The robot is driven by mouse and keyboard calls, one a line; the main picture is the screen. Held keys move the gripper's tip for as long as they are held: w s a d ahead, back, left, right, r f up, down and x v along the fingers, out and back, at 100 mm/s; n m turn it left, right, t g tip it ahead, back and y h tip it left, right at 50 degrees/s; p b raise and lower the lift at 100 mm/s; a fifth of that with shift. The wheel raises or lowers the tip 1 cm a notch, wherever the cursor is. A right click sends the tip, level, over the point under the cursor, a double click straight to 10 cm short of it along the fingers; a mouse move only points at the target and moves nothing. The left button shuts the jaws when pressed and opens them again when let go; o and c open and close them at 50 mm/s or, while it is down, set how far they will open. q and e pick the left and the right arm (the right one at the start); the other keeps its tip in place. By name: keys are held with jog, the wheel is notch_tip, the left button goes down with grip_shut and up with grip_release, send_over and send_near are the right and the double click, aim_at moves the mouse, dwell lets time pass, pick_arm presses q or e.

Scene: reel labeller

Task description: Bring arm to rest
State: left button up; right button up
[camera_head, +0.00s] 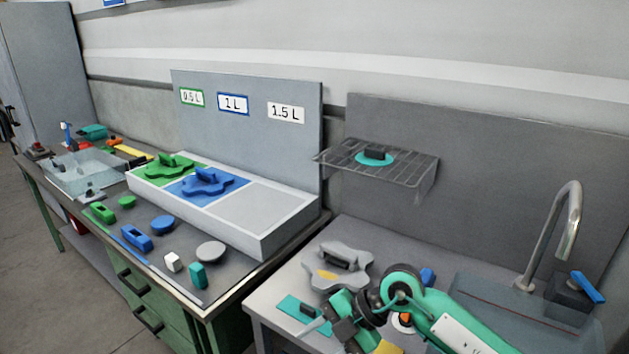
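My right arm comes in from the lower right, green with dark joints. Its gripper (322,326) is low over the near edge of the grey counter (265,313), beside a flat teal piece with a dark block on it (294,305). A grey lobed part with a handle (338,263) lies on the counter just behind the gripper. My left gripper is not in view.
A sink (480,290) with a tap (572,215) is at the right. A wire shelf (415,165) holds a teal disc (375,158). At the left, a white tray (285,240) holds green and blue lobed parts; its right section is empty. Several small pieces lie before it.

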jog(key=s+a+r+y, duration=0.3)
jog(key=a+r+y, duration=0.1)
jog(key=r+y, duration=0.1)
jog(key=w+d+r+m+t+y, duration=0.3)
jog(key=d+r+m+t+y, duration=0.2)
jog(key=r+m+t, duration=0.7)
jog(key=d+f+m+t+h, duration=0.6)
jog(key=d+f+m+h, duration=0.9)
jog(key=d+f+h, duration=0.3)
jog(key=s+d+f+g+h, duration=0.1)
jog(key=s+d+f+g, duration=0.1)
jog(key=s+f+g, duration=0.75)
jog(key=s+d+f+g+h, duration=0.1)
jog(key=s+f+g, duration=0.45)
jog(key=s, duration=0.75)
notch_tip(320, 180, down, 32)
jog(key=s+d+f, duration=0.2)
jog(key=s+f, duration=0.7)
jog(key=f, duration=0.1)
jog(key=s+d+f, duration=0.1)
jog(key=s+f, duration=0.8)
jog(key=s, duration=0.1)
jog(key=shift+s+d+f+n+g, duration=0.3)
jog(key=shift+d+f, duration=0.05)
jog(key=shift+f, duration=0.05)
jog(key=shift+c, duration=1)
jog(key=shift+s, duration=0.1)
